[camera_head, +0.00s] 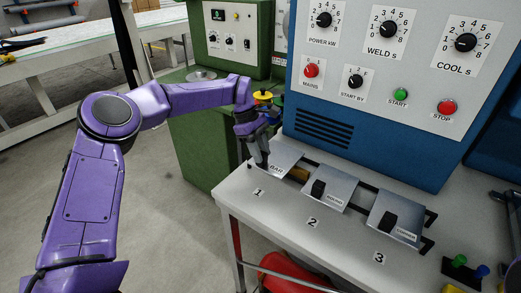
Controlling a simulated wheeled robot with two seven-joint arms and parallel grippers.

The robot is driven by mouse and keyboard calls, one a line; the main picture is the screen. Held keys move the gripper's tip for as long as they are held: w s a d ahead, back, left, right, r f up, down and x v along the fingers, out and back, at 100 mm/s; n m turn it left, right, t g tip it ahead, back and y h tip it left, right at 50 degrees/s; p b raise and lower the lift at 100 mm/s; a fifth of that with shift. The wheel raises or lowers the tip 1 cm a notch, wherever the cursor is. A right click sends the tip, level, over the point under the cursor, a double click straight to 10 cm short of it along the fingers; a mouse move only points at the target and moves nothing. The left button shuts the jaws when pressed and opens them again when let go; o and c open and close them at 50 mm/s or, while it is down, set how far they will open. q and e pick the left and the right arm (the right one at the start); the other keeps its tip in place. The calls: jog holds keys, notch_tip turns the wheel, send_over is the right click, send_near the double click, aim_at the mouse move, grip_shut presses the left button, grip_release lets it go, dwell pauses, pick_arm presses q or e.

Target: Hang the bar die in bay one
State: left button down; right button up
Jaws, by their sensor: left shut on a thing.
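My left gripper (263,162) reaches in over the bench from the left and is shut at the bar die (287,160), a pale metal plate marked BAR. The plate is at the left end of the black rack, by the label 1 (258,192). The gripper hides its handle, and I cannot tell whether the plate rests on the rack rails or is held just above them. The round die (337,190) is in bay two and the corner die (401,214) in bay three, each with a black grip. My right gripper is not clearly visible.
The blue welder panel (390,85) with dials and buttons rises right behind the rack. A brown block (299,174) shows beside the bar die. Green and blue knobs (464,267) stand at the bench's right. The front strip of the grey bench (290,222) is clear.

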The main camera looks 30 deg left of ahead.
pick_arm(q)
jog(key=shift+f+b, duration=0.3)
jog(key=shift+f, duration=0.15)
jog(key=c, duration=0.7)
grip_release()
jog(key=shift+c, duration=0.2)
jog(key=shift+s+f, duration=0.1)
jog(key=v, duration=1)
jog(key=shift+r+b, duration=0.35)
jog(key=shift+b, duration=0.1)
